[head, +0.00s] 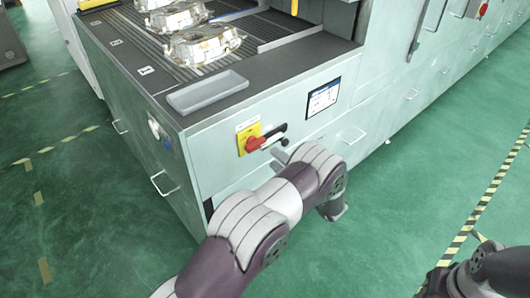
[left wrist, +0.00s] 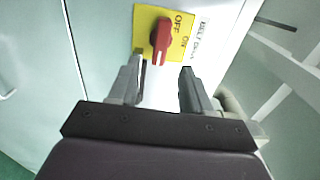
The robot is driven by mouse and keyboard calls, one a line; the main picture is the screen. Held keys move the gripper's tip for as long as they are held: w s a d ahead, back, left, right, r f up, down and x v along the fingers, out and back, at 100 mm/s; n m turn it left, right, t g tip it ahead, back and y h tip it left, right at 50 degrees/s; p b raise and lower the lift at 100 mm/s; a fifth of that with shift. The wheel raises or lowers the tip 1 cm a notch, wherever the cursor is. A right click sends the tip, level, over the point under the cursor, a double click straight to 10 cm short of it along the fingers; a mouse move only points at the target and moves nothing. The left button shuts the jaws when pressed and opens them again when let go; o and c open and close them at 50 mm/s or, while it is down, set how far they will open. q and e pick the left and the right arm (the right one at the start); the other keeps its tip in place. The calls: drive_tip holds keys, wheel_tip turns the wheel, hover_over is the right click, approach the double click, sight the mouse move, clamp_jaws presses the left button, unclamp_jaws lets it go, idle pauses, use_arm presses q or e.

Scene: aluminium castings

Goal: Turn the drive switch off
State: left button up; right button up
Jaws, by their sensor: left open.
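The drive switch is a red rotary handle (head: 254,144) on a yellow plate (head: 242,132) on the front of the pale green machine. In the left wrist view the red handle (left wrist: 161,40) stands nearly upright in the picture, with OFF and ON printed on the plate to its right. My left gripper (head: 280,155) is just to the right of the switch, partly hidden by my own arm. In the left wrist view its two grey fingers (left wrist: 163,68) are apart, with nothing between them, and the handle shows beyond their tips.
A small screen (head: 323,97) is on the panel right of the switch. A grey tray (head: 207,92) and several castings (head: 204,43) are on the machine top. Part of my right arm shows at the lower right. The green floor (head: 375,235) in front is clear.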

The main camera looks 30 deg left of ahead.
use_arm(q)
drive_tip(key=v, duration=0.5)
